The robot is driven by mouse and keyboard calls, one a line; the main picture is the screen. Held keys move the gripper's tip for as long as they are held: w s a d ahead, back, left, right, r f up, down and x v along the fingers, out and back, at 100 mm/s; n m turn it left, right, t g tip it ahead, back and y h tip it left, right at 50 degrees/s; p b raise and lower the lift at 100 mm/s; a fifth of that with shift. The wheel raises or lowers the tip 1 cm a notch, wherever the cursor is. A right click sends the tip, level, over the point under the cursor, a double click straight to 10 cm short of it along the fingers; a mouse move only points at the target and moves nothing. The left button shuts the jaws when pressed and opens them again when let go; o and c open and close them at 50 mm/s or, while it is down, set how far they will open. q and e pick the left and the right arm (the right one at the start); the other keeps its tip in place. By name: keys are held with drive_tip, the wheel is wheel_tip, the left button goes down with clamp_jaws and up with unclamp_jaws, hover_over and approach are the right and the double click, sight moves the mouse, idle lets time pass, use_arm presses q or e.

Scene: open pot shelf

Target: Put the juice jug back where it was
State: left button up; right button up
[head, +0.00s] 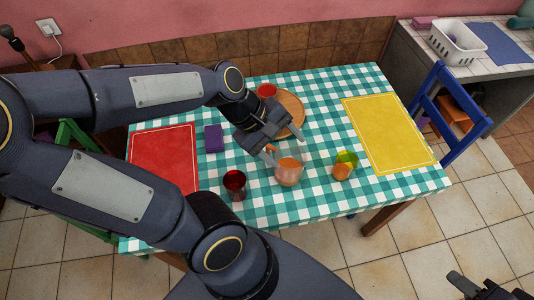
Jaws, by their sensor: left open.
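The juice jug (289,174) is a clear vessel with orange juice in it. It stands upright on the checked tablecloth near the middle of the table's front half. My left gripper (287,151) is open, just behind and above the jug, with its fingers spread towards the jug's rim. I cannot tell whether a finger touches the jug or its handle. The gripper and arm hide part of the table behind. My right gripper (488,287) shows only partly at the bottom right corner, away from the table, and its jaws are unclear.
A dark red glass (235,182) stands left of the jug, a yellow glass (346,160) with orange contents right. A round wooden board (293,103) and red cup (267,90) are behind. A purple block (213,138), red mat (162,158) and yellow mat (389,134) lie around.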

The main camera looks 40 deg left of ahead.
use_arm(q)
drive_tip(key=s+r+m+t+y, duration=0.1)
drive_tip(key=s+m, duration=0.5)
drive_tip(key=m, duration=0.6)
wheel_tip(320, 180, up, 2)
drive_tip(key=shift+d+r+m+t+y, duration=0.3)
drive_tip(key=shift+t+y, duration=0.1)
drive_tip(key=shift+y, duration=0.1)
drive_tip(key=shift+s, duration=0.1)
